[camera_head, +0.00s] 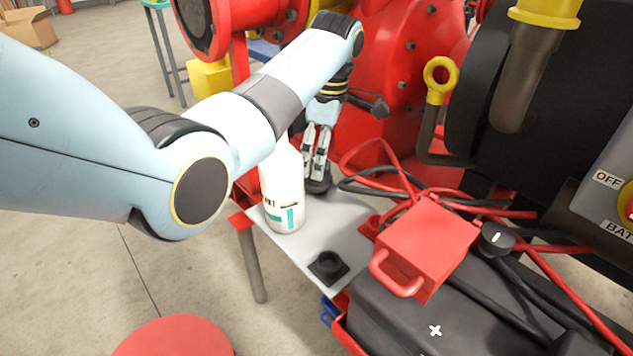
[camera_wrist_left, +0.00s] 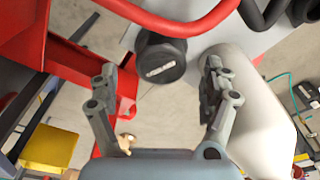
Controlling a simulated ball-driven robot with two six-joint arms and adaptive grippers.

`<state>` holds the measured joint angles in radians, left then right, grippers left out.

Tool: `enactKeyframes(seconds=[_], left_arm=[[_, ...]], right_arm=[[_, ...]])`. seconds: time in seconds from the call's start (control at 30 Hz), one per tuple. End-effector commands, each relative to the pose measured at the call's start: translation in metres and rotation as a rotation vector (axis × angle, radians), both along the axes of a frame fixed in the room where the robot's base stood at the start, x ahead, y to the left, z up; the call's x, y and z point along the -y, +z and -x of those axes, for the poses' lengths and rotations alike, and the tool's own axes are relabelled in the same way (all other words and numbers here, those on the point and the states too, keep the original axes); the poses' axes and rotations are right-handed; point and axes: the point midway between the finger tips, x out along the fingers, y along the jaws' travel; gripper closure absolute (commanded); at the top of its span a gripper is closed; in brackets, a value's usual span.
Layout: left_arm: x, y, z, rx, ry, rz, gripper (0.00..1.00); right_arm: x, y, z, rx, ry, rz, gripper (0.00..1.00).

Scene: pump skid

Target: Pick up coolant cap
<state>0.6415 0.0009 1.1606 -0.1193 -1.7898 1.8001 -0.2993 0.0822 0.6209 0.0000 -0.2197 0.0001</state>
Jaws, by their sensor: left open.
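The coolant cap (camera_wrist_left: 162,58) is a dark, faceted cap with a pale label, near the top middle of the left wrist view. In the head view, a dark round piece that looks like the cap (camera_head: 318,184) sits at the shelf's back edge, just below my left gripper's fingers. My left gripper (camera_head: 318,165) points down behind the white bottle. Its two fingers (camera_wrist_left: 158,82) are spread, with the cap just ahead of and between their tips. Contact cannot be told, and nothing is gripped. My right gripper does not show.
The white bottle (camera_head: 283,190) stands close beside the left gripper. A black square socket (camera_head: 328,266) is at the grey shelf's (camera_head: 345,222) front corner. A red box (camera_head: 428,245) with a handle and several red and black cables lie to the right.

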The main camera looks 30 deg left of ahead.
Motion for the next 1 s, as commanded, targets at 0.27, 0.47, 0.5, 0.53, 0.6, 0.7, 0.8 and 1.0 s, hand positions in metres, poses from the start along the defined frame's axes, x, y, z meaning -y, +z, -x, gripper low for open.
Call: enactKeyframes(seconds=[0.27, 0.47, 0.5, 0.53, 0.6, 0.7, 0.8, 1.0], left_arm=[[-0.003, -0.034, 0.002, -0.002, -0.001, 0.001, 0.18], [-0.003, -0.034, 0.002, 0.000, -0.001, 0.000, 0.18], [-0.003, -0.033, 0.002, 0.000, -0.001, 0.000, 0.22], [-0.003, -0.033, 0.002, 0.000, -0.001, 0.000, 0.26], [-0.003, -0.033, 0.002, 0.000, -0.001, 0.000, 0.35], [-0.003, -0.033, 0.002, 0.000, -0.001, 0.000, 0.49], [-0.003, -0.033, 0.002, 0.000, -0.001, 0.000, 0.62], [-0.003, -0.033, 0.002, 0.000, -0.001, 0.000, 0.85]], right_arm=[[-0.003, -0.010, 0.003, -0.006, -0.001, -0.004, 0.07], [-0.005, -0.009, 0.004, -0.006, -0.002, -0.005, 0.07], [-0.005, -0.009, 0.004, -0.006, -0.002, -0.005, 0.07], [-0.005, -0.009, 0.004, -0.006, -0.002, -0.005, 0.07], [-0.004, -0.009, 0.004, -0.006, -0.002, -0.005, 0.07], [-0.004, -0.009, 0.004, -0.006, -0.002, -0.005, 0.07], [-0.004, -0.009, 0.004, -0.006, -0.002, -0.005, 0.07], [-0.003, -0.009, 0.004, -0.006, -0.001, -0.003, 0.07]])
